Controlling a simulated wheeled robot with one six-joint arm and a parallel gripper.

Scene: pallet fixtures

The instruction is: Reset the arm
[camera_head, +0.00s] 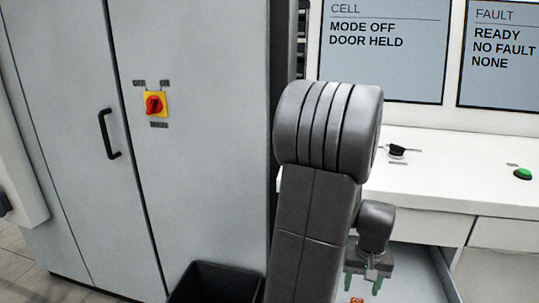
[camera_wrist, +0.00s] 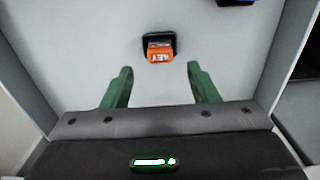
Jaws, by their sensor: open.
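My gripper (camera_head: 362,286) hangs over an open drawer in the head view, below the white worktop. In the wrist view my gripper (camera_wrist: 160,68) has its two green fingers spread apart, with nothing between them. An orange tag marked KEY with a black part (camera_wrist: 160,55) lies on the drawer floor just beyond the fingertips. A bit of orange (camera_head: 356,300) also shows below my gripper in the head view. My arm stands upright and hides part of the worktop and drawer.
The drawer walls (camera_wrist: 290,50) rise on both sides of my gripper. A blue item (camera_wrist: 236,2) is cut off at the top. A grey cabinet (camera_head: 200,190) with a red-and-yellow switch (camera_head: 154,104) stands left, a black bin (camera_head: 215,283) before it. The worktop (camera_head: 450,165) bears a black knob (camera_head: 397,150) and green button (camera_head: 522,174).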

